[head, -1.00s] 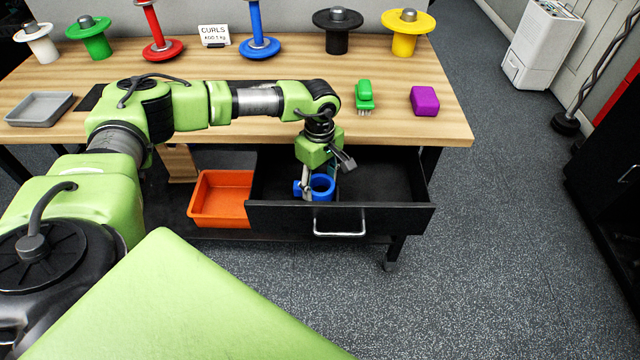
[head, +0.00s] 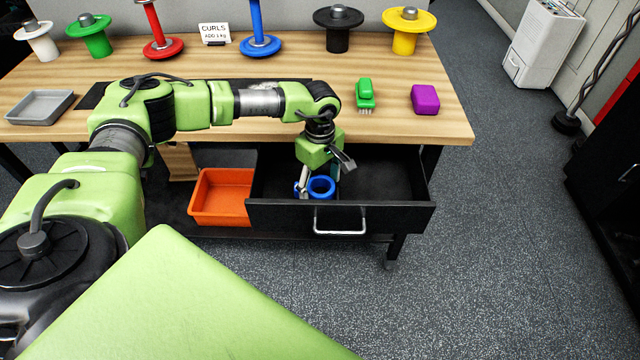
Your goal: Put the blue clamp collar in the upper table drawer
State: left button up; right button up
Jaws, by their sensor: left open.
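The blue clamp collar (head: 322,186) is inside the open upper table drawer (head: 385,217), near its front left. Its lower part is hidden behind the drawer's front panel. My left gripper (head: 318,180) points down into the drawer right at the collar. It is open, with one finger showing at the collar's left and the other mostly hidden; I cannot tell whether either touches it. My right gripper is not in view.
An orange bin (head: 221,197) sits on the shelf left of the drawer. On the tabletop are a green brush (head: 365,93), a purple block (head: 425,99) and a grey tray (head: 40,107). The drawer's right side is empty.

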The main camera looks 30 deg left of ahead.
aim_at(320, 194)
pick_arm(q)
notch_tip(320, 194, up, 12)
jog(key=b, duration=0.1)
dwell(0.6)
